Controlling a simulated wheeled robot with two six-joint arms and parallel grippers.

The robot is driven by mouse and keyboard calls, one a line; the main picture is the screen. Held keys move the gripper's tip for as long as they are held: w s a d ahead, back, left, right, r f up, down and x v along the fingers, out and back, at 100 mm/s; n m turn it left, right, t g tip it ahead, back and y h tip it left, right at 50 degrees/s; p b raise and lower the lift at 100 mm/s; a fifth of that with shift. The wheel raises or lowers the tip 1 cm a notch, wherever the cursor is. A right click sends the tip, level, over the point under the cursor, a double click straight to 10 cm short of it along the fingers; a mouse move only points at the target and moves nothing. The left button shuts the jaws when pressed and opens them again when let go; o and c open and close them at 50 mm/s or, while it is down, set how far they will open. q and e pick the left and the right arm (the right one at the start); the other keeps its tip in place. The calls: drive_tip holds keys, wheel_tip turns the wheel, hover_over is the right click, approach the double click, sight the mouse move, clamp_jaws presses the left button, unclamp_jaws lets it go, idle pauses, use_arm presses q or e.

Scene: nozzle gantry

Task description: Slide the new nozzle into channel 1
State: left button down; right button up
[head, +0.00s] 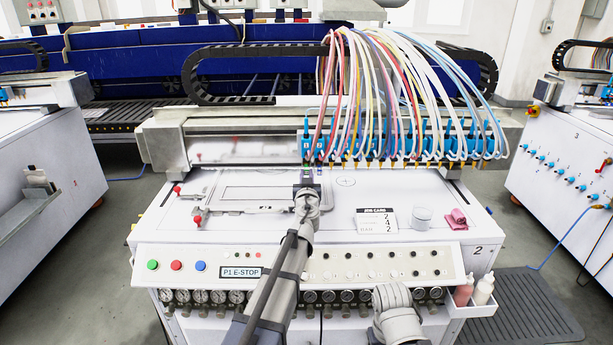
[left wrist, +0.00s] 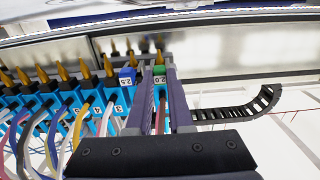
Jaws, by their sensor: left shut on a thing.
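My left gripper (head: 307,178) is at the left end of the nozzle row on the gantry. In the left wrist view its two fingers (left wrist: 163,88) are closed on a nozzle with a green tag reading 2.0 (left wrist: 160,79) and a gold tip. A reddish hose shows between the fingers. The held nozzle stands roughly in line with the row, beside a nozzle with a blue tag reading 2.5 (left wrist: 127,80). The fingers hide its lower body, so I cannot tell how deep it sits in channel 1. My right gripper is out of view.
Blue-bodied nozzles (left wrist: 67,93) with coloured hoses fill the row beside it. Below lie a printer bed with a frame (head: 262,193), a job card (head: 376,219), a white round container (head: 421,217) and a pink cloth (head: 457,219). A black cable chain (left wrist: 240,112) runs nearby.

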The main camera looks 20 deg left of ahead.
use_arm(q)
drive_tip(key=c, duration=0.7)
unclamp_jaws()
drive_tip(key=shift+c, duration=0.2)
drive_tip(key=shift+s, duration=0.1)
drive_tip(key=v, duration=0.7)
drive_tip(key=shift+s, duration=0.4)
